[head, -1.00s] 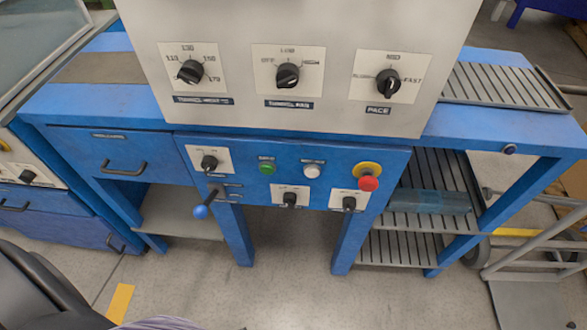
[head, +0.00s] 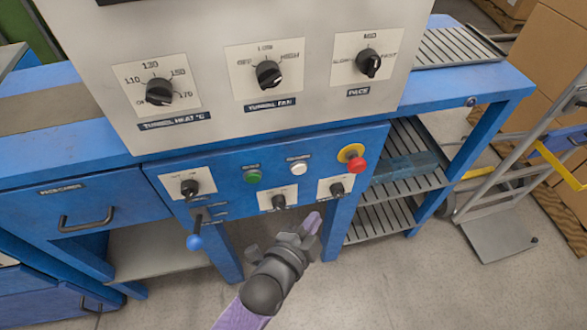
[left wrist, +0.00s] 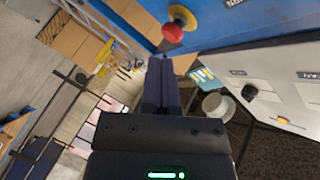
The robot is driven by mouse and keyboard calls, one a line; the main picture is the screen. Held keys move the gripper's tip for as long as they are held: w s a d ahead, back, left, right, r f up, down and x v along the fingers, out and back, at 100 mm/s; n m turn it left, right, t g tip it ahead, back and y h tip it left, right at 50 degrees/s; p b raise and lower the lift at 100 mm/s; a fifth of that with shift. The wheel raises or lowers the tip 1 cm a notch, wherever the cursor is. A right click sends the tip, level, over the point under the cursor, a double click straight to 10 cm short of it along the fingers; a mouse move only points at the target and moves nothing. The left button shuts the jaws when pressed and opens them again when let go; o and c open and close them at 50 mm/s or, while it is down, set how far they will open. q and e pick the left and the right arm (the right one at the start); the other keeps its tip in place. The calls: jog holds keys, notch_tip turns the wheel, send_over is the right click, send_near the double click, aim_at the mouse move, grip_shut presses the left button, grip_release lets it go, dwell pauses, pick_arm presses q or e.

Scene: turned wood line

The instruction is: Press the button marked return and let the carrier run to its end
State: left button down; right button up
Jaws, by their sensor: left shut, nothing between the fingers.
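The blue front panel (head: 222,190) carries a green button (head: 253,177) and a white button (head: 299,169), each under a small label too blurred to read. I cannot tell which one is marked return. A red mushroom button on a yellow collar (head: 356,165) is at the panel's right; it also shows in the left wrist view (left wrist: 173,32). My left gripper (head: 313,222) is shut and empty, in front of and below the white button in the head view, apart from it. Its closed fingers show in the left wrist view (left wrist: 161,62). My right gripper is not in view. I cannot identify the carrier.
Black rotary switches (head: 190,188) sit on white plates around the buttons. A blue-knobbed lever (head: 195,242) sticks out at the lower left. Above is a grey panel with three dials (head: 268,74). Slatted shelves (head: 380,224) and a hand truck (head: 500,210) are at the right.

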aim_at(299, 169)
pick_arm(q)
jog(key=w+a+b, duration=0.2)
jog(key=w+b, duration=0.1)
jog(key=w, duration=0.5)
jog(key=shift+w+a+b, duration=0.2)
jog(key=shift+a+b, duration=0.1)
jog(key=shift+a, duration=0.05)
jog(key=shift+f, duration=0.1)
dwell(0.3)
dwell(0.4)
dwell(1.0)
